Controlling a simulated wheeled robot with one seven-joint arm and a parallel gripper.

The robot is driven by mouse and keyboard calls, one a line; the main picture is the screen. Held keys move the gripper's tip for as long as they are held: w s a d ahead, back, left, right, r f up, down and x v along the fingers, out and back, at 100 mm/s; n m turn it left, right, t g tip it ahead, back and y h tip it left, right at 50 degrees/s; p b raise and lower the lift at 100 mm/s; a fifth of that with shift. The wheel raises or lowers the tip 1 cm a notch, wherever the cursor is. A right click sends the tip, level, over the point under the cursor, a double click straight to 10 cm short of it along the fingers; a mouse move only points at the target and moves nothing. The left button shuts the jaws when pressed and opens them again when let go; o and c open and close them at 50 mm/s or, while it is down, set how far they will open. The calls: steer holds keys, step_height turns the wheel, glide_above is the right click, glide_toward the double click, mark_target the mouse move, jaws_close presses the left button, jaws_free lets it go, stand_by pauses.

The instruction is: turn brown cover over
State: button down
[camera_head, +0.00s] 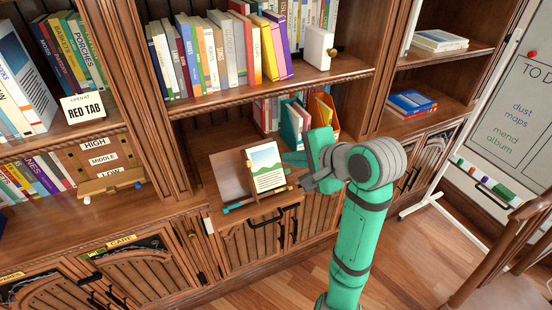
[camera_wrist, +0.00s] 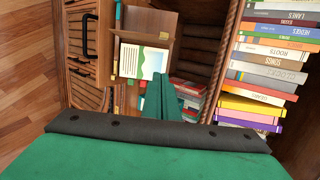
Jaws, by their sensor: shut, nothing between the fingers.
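A brown flat panel (camera_head: 229,176), which looks like the brown cover, stands tilted on the lower shelf ledge in the head view. It also shows at the top of the wrist view (camera_wrist: 150,22). A white card with a green landscape picture (camera_head: 267,168) leans at its right side; the card also shows in the wrist view (camera_wrist: 143,61). My gripper (camera_head: 293,159) is just right of the card, pointing left. In the wrist view its green fingers (camera_wrist: 161,98) are together and empty, below the card. I cannot tell whether they touch anything.
Colourful folders (camera_head: 295,120) stand behind my gripper in the shelf bay. Rows of books (camera_head: 215,50) fill the shelf above. Cabinet doors with black handles (camera_head: 250,240) lie below the ledge. A whiteboard (camera_head: 510,120) stands at right, with a wooden chair (camera_head: 520,240) in front.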

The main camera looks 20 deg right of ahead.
steer(key=w+a+f, duration=0.5)
steer(key=w, duration=0.2)
steer(key=shift+w+a+f, duration=0.15)
steer(key=shift+a+f, duration=0.1)
steer(key=shift+a, duration=0.1)
steer(key=shift+w, duration=0.1)
